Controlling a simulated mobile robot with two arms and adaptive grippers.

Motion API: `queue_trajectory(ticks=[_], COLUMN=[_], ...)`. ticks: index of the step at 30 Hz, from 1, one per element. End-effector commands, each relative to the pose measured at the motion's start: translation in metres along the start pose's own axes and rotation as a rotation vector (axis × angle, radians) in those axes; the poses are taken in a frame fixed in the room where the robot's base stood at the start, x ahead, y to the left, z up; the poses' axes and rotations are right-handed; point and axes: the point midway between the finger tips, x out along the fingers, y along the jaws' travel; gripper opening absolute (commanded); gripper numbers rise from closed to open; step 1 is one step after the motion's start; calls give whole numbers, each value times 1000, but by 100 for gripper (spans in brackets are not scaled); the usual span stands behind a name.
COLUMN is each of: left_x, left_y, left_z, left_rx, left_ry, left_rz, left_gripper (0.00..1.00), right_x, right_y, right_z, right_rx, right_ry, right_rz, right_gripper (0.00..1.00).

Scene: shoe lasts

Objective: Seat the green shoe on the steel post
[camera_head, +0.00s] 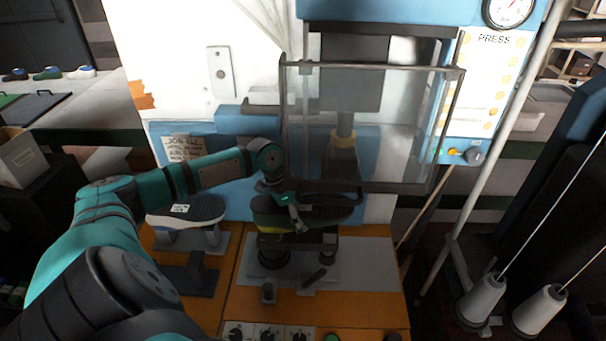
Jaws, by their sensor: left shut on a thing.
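The green shoe (268,219) is in the middle of the view, below the press's clear guard, with its green and yellow end to the left. A dark part stretches right under the guard's lower edge. My left gripper (291,207) comes down on the shoe's upper side and is shut on it; the fingertips are small and partly hidden. The steel post is mostly hidden under the shoe. A dark round base (272,258) shows below on a grey plate. I cannot tell whether the shoe touches the post. My right gripper is not in view.
The press's clear guard (300,135) hangs close above and behind the shoe. A dark shoe with a pale sole (188,212) rests on a stand to the left. Knobs (268,333) line the orange bench's front. Thread cones (483,298) stand at the right.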

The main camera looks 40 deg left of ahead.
Motion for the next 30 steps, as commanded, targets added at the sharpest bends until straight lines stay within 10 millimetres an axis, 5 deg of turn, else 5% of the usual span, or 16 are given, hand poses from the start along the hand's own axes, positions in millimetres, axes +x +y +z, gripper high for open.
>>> queue_trajectory(ticks=[27,28,30], left_x=[1,1,1], left_y=[-1,-1,-1], left_z=[0,0,0], left_rx=[0,0,0], left_ry=[3,3,3], left_rz=[-3,-3,-3], left_gripper=[14,74,83], right_x=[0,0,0], right_y=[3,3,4], right_z=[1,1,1], right_rx=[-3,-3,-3], right_ry=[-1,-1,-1], right_rz=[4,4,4], right_gripper=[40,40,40])
